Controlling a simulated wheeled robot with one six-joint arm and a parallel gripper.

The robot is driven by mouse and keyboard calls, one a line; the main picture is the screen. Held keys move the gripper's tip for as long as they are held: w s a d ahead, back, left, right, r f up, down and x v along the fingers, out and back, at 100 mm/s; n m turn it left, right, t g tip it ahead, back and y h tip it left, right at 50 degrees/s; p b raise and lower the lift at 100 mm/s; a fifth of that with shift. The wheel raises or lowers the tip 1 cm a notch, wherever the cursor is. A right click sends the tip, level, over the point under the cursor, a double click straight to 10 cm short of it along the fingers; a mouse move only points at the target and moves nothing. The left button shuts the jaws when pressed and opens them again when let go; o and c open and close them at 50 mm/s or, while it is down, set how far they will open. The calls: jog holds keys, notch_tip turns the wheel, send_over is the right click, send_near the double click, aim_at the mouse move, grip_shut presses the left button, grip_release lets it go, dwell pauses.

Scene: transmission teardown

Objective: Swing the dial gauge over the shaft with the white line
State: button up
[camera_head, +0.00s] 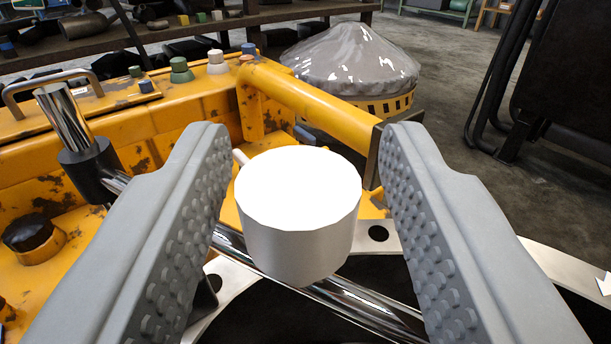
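A plain white cylinder (297,215), which may be the dial gauge, stands between the fingers of my gripper (304,140). The gripper is open, with a narrow gap on each side of the cylinder. A thin pale stem shows at the cylinder's upper left. A chrome rod (350,305) runs diagonally below and behind the cylinder. At the left it meets a black clamp (92,170) with an upright, tilted chrome post (63,117). I cannot make out a shaft with a white line. A small white arrow-like mark (605,284) is at the right edge on the metal plate.
A worn yellow housing (180,100) with bolts and a grey handle fills the left. A yellow bar (310,100) crosses behind the cylinder to a dark plate. A metal flange (560,265) with dark openings lies below. A grey-covered drum (350,60) stands behind. Open floor is at right.

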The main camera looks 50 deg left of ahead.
jog(key=v, duration=1.7)
jog(key=shift+d, duration=0.2)
jog(key=shift+s, duration=0.1)
